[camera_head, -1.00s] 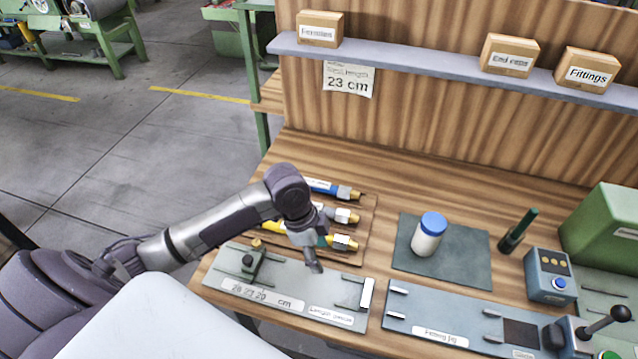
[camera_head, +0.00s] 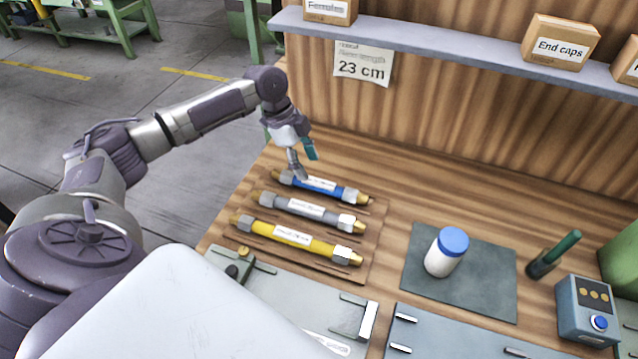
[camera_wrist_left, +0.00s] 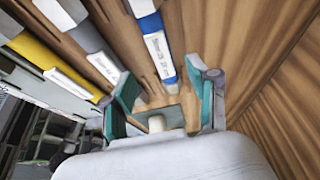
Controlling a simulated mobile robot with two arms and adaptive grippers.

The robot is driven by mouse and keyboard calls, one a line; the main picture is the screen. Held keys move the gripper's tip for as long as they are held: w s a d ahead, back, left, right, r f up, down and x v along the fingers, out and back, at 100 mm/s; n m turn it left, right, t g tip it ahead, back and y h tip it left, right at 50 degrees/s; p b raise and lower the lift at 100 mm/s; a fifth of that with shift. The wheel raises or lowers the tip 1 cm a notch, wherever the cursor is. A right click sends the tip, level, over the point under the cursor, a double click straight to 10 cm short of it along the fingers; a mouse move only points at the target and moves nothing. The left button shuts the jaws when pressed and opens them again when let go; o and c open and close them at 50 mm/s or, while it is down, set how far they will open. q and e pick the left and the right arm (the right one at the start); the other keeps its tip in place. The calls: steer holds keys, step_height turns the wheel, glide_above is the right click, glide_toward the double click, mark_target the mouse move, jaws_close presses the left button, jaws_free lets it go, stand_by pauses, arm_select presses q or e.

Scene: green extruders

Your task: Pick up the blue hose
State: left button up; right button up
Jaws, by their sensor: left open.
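The blue hose (camera_head: 321,186) lies at the back of a wooden rack, with metal and brass ends and a white label. It also shows in the left wrist view (camera_wrist_left: 165,64), running down toward the space between the fingers. My left gripper (camera_head: 303,170) is just above and beside the blue hose, toward its left part. In the left wrist view its teal-padded fingers (camera_wrist_left: 165,92) are spread apart, with nothing held between them. Whether a finger touches the hose cannot be told. My right gripper is not in view.
A grey hose (camera_head: 309,211) and a yellow hose (camera_head: 293,239) lie in front of the blue one on the rack (camera_head: 371,236). A white bottle with a blue lid (camera_head: 446,252) stands on a dark mat to the right. A wooden back panel rises behind.

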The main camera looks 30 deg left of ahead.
mark_target(319, 182)
arm_select(q)
steer(key=shift+w+d+f, duration=0.15)
steer(key=shift+w+f, duration=0.05)
steer(key=shift+f, duration=0.4)
steer(key=shift+w+f, duration=0.1)
steer(key=shift+f, duration=0.2)
steer(key=shift+d+f+p, duration=0.9)
steer(key=shift+d+f, duration=0.05)
steer(key=shift+f, duration=0.05)
steer(key=shift+x, duration=1.15)
steer(key=shift+w+f, duration=0.1)
steer(key=shift+f, duration=0.15)
steer(key=shift+c, duration=0.8)
steer(key=c, duration=0.8)
jaws_close()
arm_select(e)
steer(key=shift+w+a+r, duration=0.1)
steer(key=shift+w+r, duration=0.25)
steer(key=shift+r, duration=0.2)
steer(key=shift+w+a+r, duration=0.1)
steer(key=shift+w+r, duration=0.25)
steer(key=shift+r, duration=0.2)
